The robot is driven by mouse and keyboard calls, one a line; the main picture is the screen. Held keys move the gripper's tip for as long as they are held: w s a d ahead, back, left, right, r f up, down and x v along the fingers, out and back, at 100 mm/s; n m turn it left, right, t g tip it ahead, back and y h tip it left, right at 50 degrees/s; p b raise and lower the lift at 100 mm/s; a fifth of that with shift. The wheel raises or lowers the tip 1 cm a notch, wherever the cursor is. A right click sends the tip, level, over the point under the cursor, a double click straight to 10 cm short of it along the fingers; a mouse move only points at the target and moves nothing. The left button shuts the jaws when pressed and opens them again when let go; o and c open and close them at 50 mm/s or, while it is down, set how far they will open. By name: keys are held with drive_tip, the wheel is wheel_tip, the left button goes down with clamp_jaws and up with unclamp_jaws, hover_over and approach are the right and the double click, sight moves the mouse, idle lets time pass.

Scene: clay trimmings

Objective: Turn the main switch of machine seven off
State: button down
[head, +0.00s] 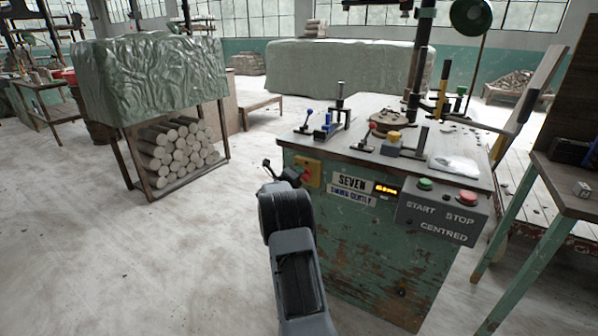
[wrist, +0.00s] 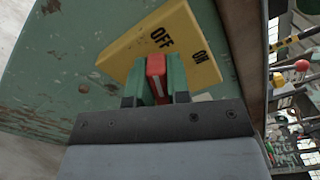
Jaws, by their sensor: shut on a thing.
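Machine seven (head: 360,235) is a worn green cabinet with a SEVEN label. Its main switch is a red handle (wrist: 156,73) on a yellow plate (wrist: 185,45) marked OFF and ON; the plate also shows in the head view (head: 316,166). My gripper (wrist: 155,85) is shut on the red handle, a green finger on each side. The handle's visible end points towards the word OFF, with ON off to its right. In the head view my gripper (head: 296,174) is at the plate, and my arm hides part of the cabinet front.
A grey box (head: 438,216) with a green START and a red STOP button sits right of the switch. A small amber display (head: 385,188) is lit. Levers stand on the machine top.

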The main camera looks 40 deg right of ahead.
drive_tip(key=shift+w+a+f+n+p, duration=0.15)
drive_tip(key=shift+n+p, duration=0.1)
drive_tip(key=shift+n, duration=0.5)
drive_tip(key=shift+s+d+f+n+p, duration=0.1)
drive_tip(key=shift+n+p, duration=0.1)
drive_tip(key=shift+n, duration=0.6)
drive_tip(key=shift+w+a+f+n+p, duration=0.15)
drive_tip(key=shift+n+p, duration=0.1)
drive_tip(key=shift+n, duration=0.5)
drive_tip(key=shift+d, duration=0.1)
drive_tip(key=c, duration=1.1)
unclamp_jaws()
drive_tip(key=shift+s, duration=0.1)
drive_tip(key=p+v, duration=0.2)
drive_tip(key=v, duration=1.1)
drive_tip(key=shift+a+f, duration=0.1)
drive_tip(key=shift+a, duration=0.25)
